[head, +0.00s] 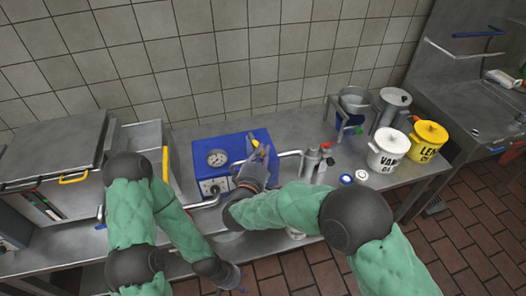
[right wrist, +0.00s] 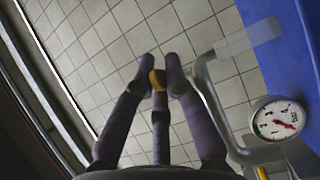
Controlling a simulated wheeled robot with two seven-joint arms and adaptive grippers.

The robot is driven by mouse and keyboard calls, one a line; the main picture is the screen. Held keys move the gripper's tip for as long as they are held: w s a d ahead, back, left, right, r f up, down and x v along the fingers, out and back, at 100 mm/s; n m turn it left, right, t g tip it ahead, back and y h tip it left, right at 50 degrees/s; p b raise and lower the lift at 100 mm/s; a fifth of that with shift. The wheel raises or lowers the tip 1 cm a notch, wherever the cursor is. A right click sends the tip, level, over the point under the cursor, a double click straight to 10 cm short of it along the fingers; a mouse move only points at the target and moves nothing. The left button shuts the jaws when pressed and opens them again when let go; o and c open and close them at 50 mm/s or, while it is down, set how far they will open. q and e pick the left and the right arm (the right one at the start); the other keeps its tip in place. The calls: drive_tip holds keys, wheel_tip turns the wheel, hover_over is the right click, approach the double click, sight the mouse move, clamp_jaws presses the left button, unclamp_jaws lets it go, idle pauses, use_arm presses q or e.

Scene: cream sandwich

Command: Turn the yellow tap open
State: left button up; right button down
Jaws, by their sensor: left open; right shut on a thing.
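The yellow tap (head: 255,143) sits at the blue machine (head: 185,139) on the steel counter, mostly covered by my right gripper in the head view. My right gripper (head: 260,152) is shut on the tap. In the right wrist view its fingers (right wrist: 160,75) close around the yellow piece (right wrist: 157,80). The round dial gauge (head: 217,158) is on the machine, just left of my right gripper, and it also shows in the right wrist view (right wrist: 278,120). My left gripper (head: 238,284) is open and empty, low in front of the counter.
A metal pipe (head: 291,153) runs from the machine toward steel canisters (head: 311,163). White and yellow buckets (head: 387,150) (head: 429,138) stand on the right. A lidded steel unit with a yellow handle (head: 74,179) stands on the left. A tiled wall is behind.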

drive_tip(key=c, duration=1.3)
unclamp_jaws()
drive_tip(key=shift+f, duration=0.1)
drive_tip(key=shift+w+d+n+y+b, duration=0.1)
drive_tip(key=shift+d+n+y+b, duration=0.1)
drive_tip(key=shift+n+y+b, duration=0.35)
drive_tip(key=w+n+y+b, duration=0.1)
drive_tip(key=n+y+b, duration=0.1)
drive_tip(key=y+b, duration=0.2)
drive_tip(key=d+n+g+y+b, duration=0.1)
drive_tip(key=n+y+b, duration=0.2)
drive_tip(key=b, duration=0.1)
drive_tip(key=w+d+n+y+b, duration=0.1)
drive_tip(key=n+y+b, duration=0.1)
drive_tip(key=y+b, duration=0.2)
drive_tip(key=shift+w+g+y, duration=0.3)
drive_tip(key=shift+w+y, duration=0.05)
drive_tip(key=shift+w+n+g+y, duration=0.2)
drive_tip(key=shift+n+g+y, duration=0.2)
drive_tip(key=shift+n+y, duration=0.3)
